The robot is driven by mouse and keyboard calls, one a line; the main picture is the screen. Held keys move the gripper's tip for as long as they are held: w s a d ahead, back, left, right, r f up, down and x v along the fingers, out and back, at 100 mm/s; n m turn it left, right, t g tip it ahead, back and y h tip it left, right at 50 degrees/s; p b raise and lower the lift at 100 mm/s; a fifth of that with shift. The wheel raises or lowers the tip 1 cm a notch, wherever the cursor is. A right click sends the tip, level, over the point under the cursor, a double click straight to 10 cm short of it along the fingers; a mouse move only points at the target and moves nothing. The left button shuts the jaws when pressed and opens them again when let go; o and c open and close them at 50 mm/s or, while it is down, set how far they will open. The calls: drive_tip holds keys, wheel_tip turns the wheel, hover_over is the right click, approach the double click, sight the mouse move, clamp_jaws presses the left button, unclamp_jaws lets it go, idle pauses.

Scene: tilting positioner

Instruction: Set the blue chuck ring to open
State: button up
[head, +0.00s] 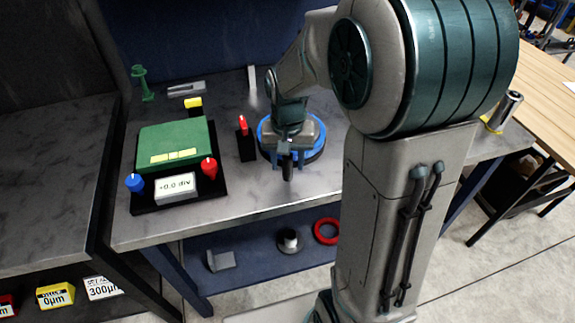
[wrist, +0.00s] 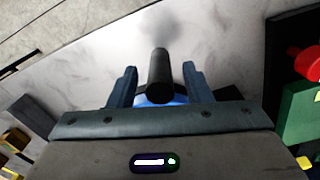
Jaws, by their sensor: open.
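The blue chuck ring (head: 262,141) sits on a dark round base on the grey bench, mostly hidden under my gripper in the head view. A blue part of it shows between the fingers in the wrist view (wrist: 165,99). A black handle (wrist: 158,78) sticks out from the ring side; it also shows in the head view (head: 287,173). My gripper (wrist: 160,70) is open, pointing down over the ring, with one finger on each side of the handle and a visible gap on both sides. In the head view my gripper (head: 288,160) covers the ring's middle.
Left of the ring stand a black block with a red lever (head: 242,125) and a green unit (head: 172,140) with a red knob (head: 209,167), a blue knob (head: 134,182) and a "+0.0 div" display (head: 176,187). A red ring (head: 326,231) lies on the lower shelf.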

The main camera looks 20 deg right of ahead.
drive_tip(key=shift+f, duration=1.1)
clamp_jaws()
